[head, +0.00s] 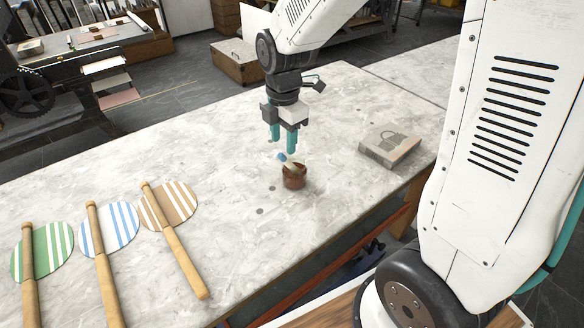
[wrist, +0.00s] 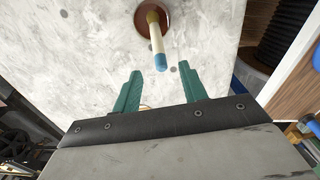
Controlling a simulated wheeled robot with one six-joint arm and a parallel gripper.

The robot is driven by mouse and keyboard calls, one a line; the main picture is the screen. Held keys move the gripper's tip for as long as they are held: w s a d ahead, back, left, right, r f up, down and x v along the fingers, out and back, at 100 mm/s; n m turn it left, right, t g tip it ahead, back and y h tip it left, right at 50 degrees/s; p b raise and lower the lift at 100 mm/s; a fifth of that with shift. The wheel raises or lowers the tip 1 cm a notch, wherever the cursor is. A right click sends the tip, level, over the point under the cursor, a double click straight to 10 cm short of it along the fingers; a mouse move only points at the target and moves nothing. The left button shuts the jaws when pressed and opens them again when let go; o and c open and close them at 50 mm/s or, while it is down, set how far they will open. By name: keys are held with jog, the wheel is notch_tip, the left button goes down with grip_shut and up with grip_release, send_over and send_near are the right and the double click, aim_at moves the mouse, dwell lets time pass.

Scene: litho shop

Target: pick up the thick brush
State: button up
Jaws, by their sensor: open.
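The thick brush (head: 286,160) leans tilted in a small round brown pot (head: 294,180) on the stone-topped table. It has a pale wooden body and a blue end that sticks up out of the pot. In the wrist view the brush (wrist: 156,38) points toward my gripper, blue end nearest, from the brown pot (wrist: 141,25). My gripper (head: 283,145) has two teal fingers pointing down, just above and beside the blue end. In the wrist view my gripper (wrist: 158,75) is open and empty, with the blue end a little beyond the gap between its fingertips. The brush's lower end is hidden in the pot.
A grey block or book with a bag picture (head: 390,145) lies right of the pot. Green-striped (head: 42,250), blue-striped (head: 108,230) and brown-striped (head: 168,206) paddles with wooden handles lie at the left. The tabletop (head: 240,235) around the pot is mostly clear.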

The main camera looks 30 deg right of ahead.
aim_at(287, 167)
jog(key=shift+w+f+n, duration=0.3)
jog(key=shift+f+n, duration=0.1)
jog(key=shift+f, duration=0.4)
jog(key=f, duration=0.4)
jog(key=d+f, duration=0.1)
jog(key=f, duration=0.2)
jog(key=shift+c, duration=0.4)
jog(key=shift+s, duration=0.1)
grip_shut()
